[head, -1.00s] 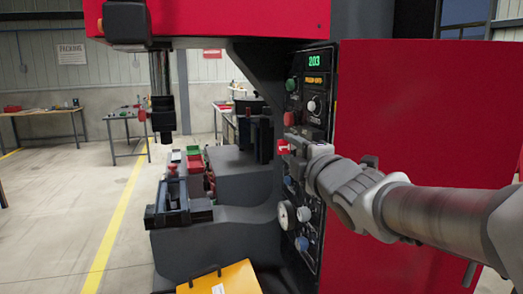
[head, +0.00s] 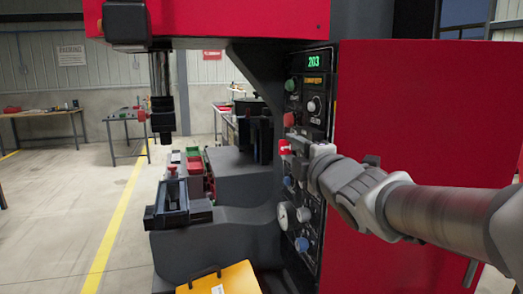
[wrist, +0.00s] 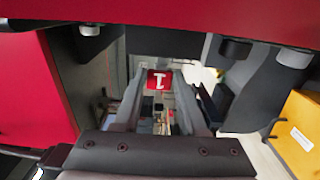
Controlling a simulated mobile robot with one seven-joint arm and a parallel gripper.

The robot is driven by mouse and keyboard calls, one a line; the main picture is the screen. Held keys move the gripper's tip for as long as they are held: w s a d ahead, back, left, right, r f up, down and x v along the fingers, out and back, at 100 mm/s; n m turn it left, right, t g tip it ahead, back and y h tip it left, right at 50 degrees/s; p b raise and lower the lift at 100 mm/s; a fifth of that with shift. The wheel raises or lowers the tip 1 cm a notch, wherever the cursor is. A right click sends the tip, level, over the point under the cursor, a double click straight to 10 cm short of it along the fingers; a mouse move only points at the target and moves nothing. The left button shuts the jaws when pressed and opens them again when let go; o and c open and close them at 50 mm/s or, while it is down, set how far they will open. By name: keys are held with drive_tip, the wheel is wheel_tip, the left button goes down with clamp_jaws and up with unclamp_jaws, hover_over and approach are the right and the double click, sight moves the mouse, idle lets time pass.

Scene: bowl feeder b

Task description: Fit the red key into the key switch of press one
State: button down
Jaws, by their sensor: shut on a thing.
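The red key (head: 284,147) is between the fingertips of my gripper (head: 293,148), which is shut on it. In the wrist view, the key's red tag (wrist: 158,80) with a white mark shows between the two fingers of the gripper (wrist: 157,92). The gripper is in front of the control panel (head: 317,110) of the red press (head: 425,105). I cannot make out the key switch; the gripper and wrist cover part of the panel. Whether the key touches the panel cannot be told.
The panel carries a green button (head: 290,85), a red button (head: 289,119), a knob (head: 312,105) and a white gauge (head: 283,215). Floor on the left is open.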

drive_tip(key=shift+w+d+b, duration=0.3)
drive_tip(key=shift+d+b, duration=0.1)
drive_tip(key=shift+d, duration=0.55)
idle(3.1)
drive_tip(key=shift+c, duration=1.9)
unclamp_jaws()
drive_tip(key=shift+s, duration=0.15)
drive_tip(key=p+v, duration=0.3)
drive_tip(key=v, duration=1.4)
